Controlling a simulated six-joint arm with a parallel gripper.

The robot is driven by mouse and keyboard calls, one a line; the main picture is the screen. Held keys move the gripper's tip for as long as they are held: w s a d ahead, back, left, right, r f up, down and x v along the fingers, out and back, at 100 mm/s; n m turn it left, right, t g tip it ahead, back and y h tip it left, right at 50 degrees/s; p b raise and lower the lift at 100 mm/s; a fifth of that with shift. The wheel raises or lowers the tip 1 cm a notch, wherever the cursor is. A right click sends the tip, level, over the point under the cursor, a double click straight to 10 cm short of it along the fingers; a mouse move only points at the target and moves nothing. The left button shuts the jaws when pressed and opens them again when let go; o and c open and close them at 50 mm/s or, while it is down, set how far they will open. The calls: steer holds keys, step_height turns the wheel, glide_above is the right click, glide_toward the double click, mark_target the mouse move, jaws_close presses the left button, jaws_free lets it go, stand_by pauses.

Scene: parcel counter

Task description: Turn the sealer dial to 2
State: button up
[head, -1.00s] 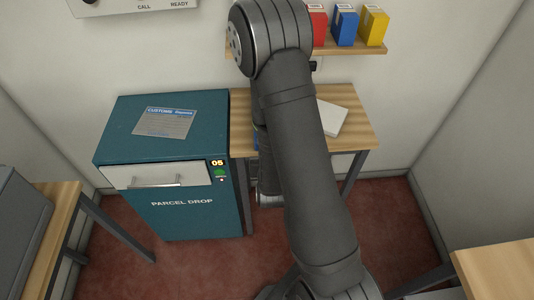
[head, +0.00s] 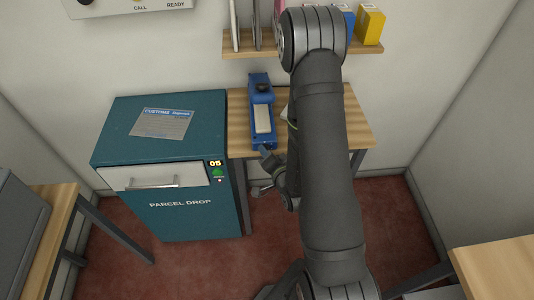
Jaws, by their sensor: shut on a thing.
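The blue sealer (head: 262,119) stands on the wooden table beside the teal parcel drop, with a pale pad along its top and a dark knob-like part at its back end. My gripper (head: 266,152) is at the sealer's front end, low at the table's front edge. It is shut on a small part there, which I take to be the dial. The dial's face and its numbers are hidden by my gripper and too small to read, so its setting cannot be told.
The teal parcel drop (head: 118,133) stands just left of the table (head: 238,128). A shelf (head: 238,45) with upright items and coloured boxes, one of them yellow (head: 369,25), hangs above. Another table (head: 500,270) is at lower right.

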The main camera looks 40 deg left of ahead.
steer(key=shift+f+m, duration=0.1)
steer(key=shift+m, duration=0.4)
steer(key=shift+y, duration=0.4)
steer(key=o, duration=1)
steer(key=v, duration=1.2)
steer(key=shift+w, duration=0.1)
steer(key=x, duration=1.2)
